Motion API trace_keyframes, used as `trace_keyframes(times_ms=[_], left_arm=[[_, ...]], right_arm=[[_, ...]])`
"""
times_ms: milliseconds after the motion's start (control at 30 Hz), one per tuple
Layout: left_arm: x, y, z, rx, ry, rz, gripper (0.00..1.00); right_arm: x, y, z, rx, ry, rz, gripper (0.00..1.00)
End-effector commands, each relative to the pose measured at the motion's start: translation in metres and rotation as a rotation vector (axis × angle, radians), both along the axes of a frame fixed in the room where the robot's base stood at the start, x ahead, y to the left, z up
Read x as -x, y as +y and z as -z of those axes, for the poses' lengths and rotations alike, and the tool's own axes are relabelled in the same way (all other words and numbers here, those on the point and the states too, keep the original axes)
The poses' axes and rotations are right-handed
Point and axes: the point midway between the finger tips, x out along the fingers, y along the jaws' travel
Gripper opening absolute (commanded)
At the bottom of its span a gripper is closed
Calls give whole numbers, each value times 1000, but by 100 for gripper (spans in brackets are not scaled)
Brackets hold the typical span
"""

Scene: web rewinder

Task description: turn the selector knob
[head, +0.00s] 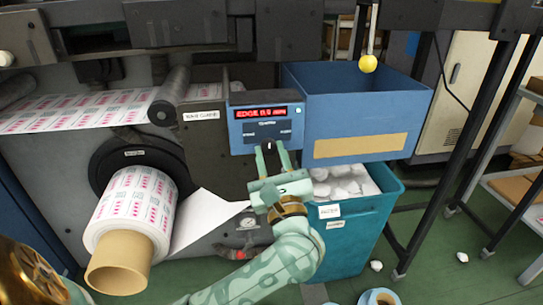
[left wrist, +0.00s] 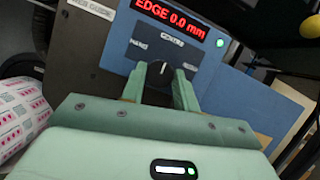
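The selector knob (left wrist: 159,74) is black and round with a white pointer line that stands about upright. It sits on a dark plate of the blue control box (head: 266,121), under a red display reading EDGE 0.0 mm. My left gripper (head: 270,149) reaches up to the box from below. In the left wrist view its two green fingers (left wrist: 158,88) stand apart, one on each side of the knob. I cannot tell whether they touch it. My right gripper is not in view.
A blue bin (head: 350,105) adjoins the control box on the right, with a yellow ball (head: 368,63) hanging above. A teal bin (head: 355,235) with white scrap stands below. A printed roll (head: 135,208) on a cardboard core projects at the left.

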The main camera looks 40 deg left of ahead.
Motion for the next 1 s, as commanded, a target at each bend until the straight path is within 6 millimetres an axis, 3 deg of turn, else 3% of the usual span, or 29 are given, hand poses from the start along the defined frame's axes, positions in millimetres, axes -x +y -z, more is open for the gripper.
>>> trace_keyframes(times_ms=[333,467,700,1000], left_arm=[[1,0,-3,-49,59,1,8],[2,1,-5,-104,122,0,8],[4,1,-8,-235,275,0,8],[5,2,-7,-389,457,1,8]], right_arm=[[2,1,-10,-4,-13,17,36],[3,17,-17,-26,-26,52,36],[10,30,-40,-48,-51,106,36],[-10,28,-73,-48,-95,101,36]])
